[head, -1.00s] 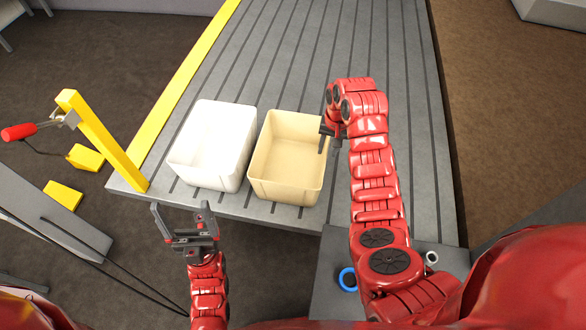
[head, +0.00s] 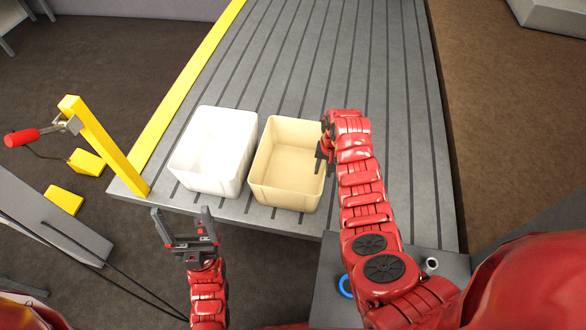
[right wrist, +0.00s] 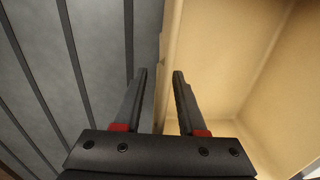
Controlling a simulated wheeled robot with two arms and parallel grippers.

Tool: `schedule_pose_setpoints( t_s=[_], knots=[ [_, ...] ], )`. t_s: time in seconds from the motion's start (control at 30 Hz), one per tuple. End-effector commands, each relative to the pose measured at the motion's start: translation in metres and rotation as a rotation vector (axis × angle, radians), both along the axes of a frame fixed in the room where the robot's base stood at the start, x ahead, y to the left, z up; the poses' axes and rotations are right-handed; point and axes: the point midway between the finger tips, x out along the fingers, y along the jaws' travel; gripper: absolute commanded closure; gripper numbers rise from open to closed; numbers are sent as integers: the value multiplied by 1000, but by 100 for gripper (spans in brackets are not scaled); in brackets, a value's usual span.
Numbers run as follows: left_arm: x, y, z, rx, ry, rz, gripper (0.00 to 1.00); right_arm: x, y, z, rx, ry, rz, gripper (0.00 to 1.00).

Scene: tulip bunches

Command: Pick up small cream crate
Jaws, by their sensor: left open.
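The small cream crate (head: 283,198) stands upright and looks empty near the front edge of the grey slatted table, right of a white crate (head: 206,183). My right gripper (head: 321,158) is at the cream crate's right wall. In the right wrist view my right gripper (right wrist: 159,76) is open. One finger is over the table side and the other over the inside of the cream crate (right wrist: 215,60), with the wall's rim between them. I cannot tell whether the fingers touch the wall. My left gripper (head: 181,212) is open and empty, in front of the table edge below the white crate.
The white crate stands close beside the cream one, with a narrow gap. The slatted table (head: 330,60) is clear behind both crates. A yellow post (head: 103,147) with a red-handled clamp (head: 22,137) stands at the table's left front corner.

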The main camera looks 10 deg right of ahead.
Motion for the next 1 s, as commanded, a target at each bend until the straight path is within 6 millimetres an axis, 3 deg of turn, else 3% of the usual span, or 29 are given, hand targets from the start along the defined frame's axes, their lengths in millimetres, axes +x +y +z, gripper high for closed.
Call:
schedule_pose_setpoints(
  t_s=[0.1, 0.33, 1.0],
  knots=[
    [0, 0, 0, 0, 0, 0, 11, 0, 0, 0, 0, -1, 0, 60],
    [0, 0, 0, 0, 0, 0, 11, 0, 0, 1, 0, 0, 0, 100],
    [0, 0, 0, 0, 0, 0, 11, 0, 0, 1, 0, 0, 0, 100]
  ],
)
